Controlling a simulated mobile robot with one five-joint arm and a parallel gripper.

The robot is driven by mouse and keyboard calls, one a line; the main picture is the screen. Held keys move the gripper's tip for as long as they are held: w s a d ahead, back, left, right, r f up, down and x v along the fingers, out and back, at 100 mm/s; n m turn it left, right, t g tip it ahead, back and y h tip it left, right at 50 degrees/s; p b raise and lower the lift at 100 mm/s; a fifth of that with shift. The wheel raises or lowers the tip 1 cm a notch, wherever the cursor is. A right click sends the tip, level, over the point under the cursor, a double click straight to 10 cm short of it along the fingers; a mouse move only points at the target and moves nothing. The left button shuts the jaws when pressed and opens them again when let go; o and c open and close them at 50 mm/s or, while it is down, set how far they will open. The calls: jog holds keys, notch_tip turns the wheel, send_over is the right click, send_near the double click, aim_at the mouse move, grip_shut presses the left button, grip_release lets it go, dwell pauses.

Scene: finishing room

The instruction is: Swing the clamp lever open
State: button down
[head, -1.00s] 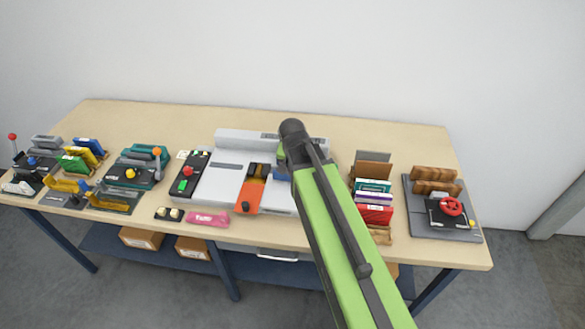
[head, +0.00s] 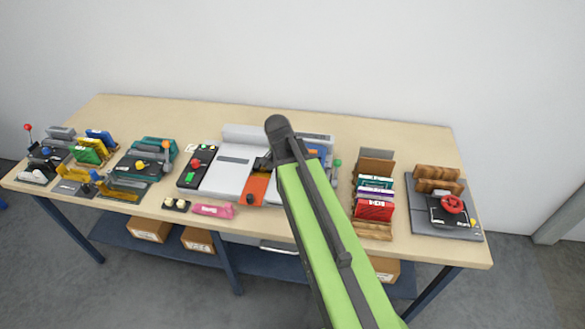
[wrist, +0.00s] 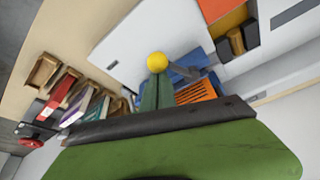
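In the wrist view a yellow ball knob (wrist: 157,61) sits at the end of a short grey lever (wrist: 184,71) above a blue block (wrist: 197,62). My gripper (wrist: 158,79) shows as two dark green fingers side by side, close together, with their tips right at the knob. The knob is not visibly between them; whether they touch it is unclear. In the head view my arm covers the gripper and the yellow knob. Part of the blue block shows beside the arm (head: 317,152).
An orange plate (head: 256,187) lies on the grey machine left of my arm. A rack of upright cards and boards (head: 374,208) and a pad with a red handwheel (head: 452,204) stand to the right. Several knobbed fixtures fill the left. The table's back strip is clear.

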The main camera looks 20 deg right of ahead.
dwell(0.4)
jog(key=p+v, duration=0.9)
jog(key=v, duration=0.1)
jog(key=shift+w, duration=0.35)
jog(key=shift+a, duration=0.15)
